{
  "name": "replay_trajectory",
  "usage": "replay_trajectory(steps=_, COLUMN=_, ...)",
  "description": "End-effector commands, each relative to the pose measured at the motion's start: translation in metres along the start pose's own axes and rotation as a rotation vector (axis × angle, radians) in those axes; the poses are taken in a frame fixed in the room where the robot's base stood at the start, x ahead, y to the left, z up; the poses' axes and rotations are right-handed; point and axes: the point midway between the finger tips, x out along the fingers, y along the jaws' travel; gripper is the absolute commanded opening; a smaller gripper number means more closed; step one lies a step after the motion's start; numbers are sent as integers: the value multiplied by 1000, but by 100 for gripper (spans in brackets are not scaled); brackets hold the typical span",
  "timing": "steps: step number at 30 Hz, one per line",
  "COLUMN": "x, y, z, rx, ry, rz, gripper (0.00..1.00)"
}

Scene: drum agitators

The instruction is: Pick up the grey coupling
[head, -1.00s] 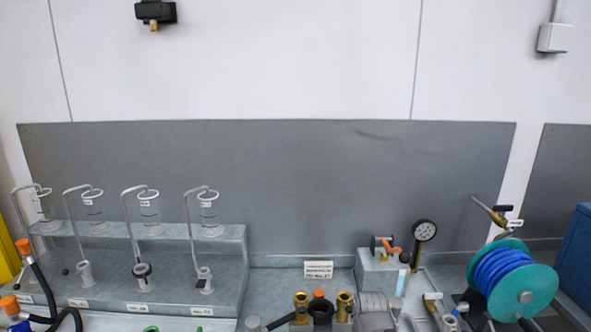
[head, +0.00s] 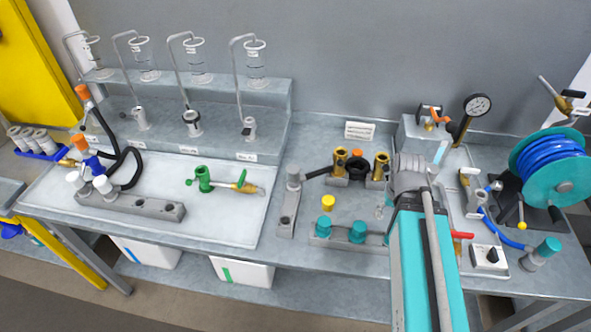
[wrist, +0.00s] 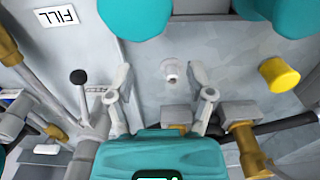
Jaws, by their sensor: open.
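A small pale grey fitting (wrist: 172,69), which looks like the grey coupling, stands on the bench in the wrist view, between and beyond my gripper's fingertips. In the head view a small pale piece (head: 380,210) shows just left of my arm; it seems to be the same fitting. My gripper (wrist: 161,80) is open, with its fingers spread and nothing between the pads that I can make out. How high it is above the fitting I cannot tell. In the head view my teal arm hides the gripper.
Teal caps (head: 357,231) on a grey block and a yellow cap (head: 328,203) stand close by. Brass fittings (head: 340,160) and a black ring (head: 354,166) lie behind. A gauge (head: 478,105) and blue hose reel (head: 545,170) are right; a white tray (head: 240,232) is left.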

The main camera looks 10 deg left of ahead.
Motion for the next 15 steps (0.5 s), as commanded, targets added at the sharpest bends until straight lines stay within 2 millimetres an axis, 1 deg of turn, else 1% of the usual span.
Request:
replay_trajectory(steps=3, x=0, y=0, z=0, rx=0, ry=0, rz=0, gripper=69)
replay_trajectory(steps=7, x=-2, y=0, z=0, rx=0, ry=0, rz=0, gripper=93)
replay_trajectory(steps=8, x=-3, y=0, z=0, rx=0, ry=1, rz=0, gripper=96)
replay_trajectory(steps=11, x=-9, y=0, z=-2, rx=0, ry=3, rz=0, gripper=96)
replay_trajectory(steps=15, x=-25, y=0, z=-4, rx=0, ry=10, rz=0, gripper=96)
